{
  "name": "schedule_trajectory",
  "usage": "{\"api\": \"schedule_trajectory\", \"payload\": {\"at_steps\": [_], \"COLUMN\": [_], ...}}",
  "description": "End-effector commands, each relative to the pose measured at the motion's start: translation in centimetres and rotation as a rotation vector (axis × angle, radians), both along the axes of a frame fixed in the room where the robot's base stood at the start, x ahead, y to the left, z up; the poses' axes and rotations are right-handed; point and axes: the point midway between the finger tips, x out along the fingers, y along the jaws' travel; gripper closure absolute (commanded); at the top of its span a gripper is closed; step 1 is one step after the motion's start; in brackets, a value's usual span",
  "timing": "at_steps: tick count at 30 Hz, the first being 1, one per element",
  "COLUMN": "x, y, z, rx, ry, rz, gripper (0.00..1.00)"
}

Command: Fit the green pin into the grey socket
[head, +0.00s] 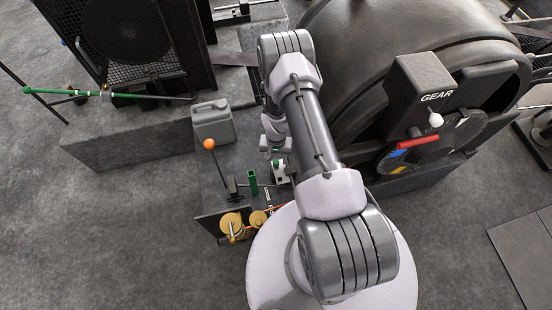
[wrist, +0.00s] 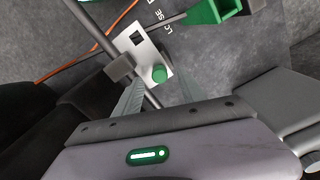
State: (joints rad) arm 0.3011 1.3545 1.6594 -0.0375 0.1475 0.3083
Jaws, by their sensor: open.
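The green pin (wrist: 159,74) shows its round green end at the near edge of a light grey plate (wrist: 151,53) in the wrist view. The plate has a dark square opening (wrist: 137,38) beyond the pin; whether this is the grey socket I cannot tell. In the head view the pin (head: 278,164) is small, beside the plate and partly behind my arm. My gripper (wrist: 160,92) is open, its two fingers reaching toward the plate on either side of the pin. Whether they touch it is unclear. In the head view my arm largely hides the gripper.
A green open-ended holder (wrist: 214,10) is beyond the plate; it also shows in the head view (head: 253,182). An orange-knobbed lever (head: 210,145), a grey canister (head: 213,123) and brass round parts (head: 232,222) stand nearby. The large GEAR machine (head: 420,85) blocks the right. A dark rod crosses beside the plate.

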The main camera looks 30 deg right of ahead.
Motion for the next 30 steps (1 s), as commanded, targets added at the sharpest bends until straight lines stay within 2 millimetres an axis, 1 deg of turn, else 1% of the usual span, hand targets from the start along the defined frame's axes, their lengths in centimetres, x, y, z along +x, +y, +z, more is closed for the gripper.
{"api": "schedule_trajectory", "payload": {"at_steps": [1, 5, 6, 9, 13, 15, 18, 30], "x": [0.1, 0.1, 0.1, 0.1, 0.1, 0.1, 0.0, 0.0], "y": [0.0, 0.0, 0.0, 0.0, 0.0, 0.0, 0.0, 0.0], "z": [1.8, 6.2, 7.6, 10.8, 13.8, 14.8, 15.6, 15.7], "rx": [0.000, 0.000, 0.000, 0.000, 0.000, 0.000, 0.000, 0.000], "ry": [-0.002, -0.002, -0.002, -0.002, -0.002, -0.002, 0.000, 0.000], "rz": [0.000, 0.000, -0.001, 0.000, -0.001, 0.000, 0.000, 0.000], "gripper": [0.52, 0.52, 0.52, 0.52, 0.52, 0.52, 0.52, 0.52]}}
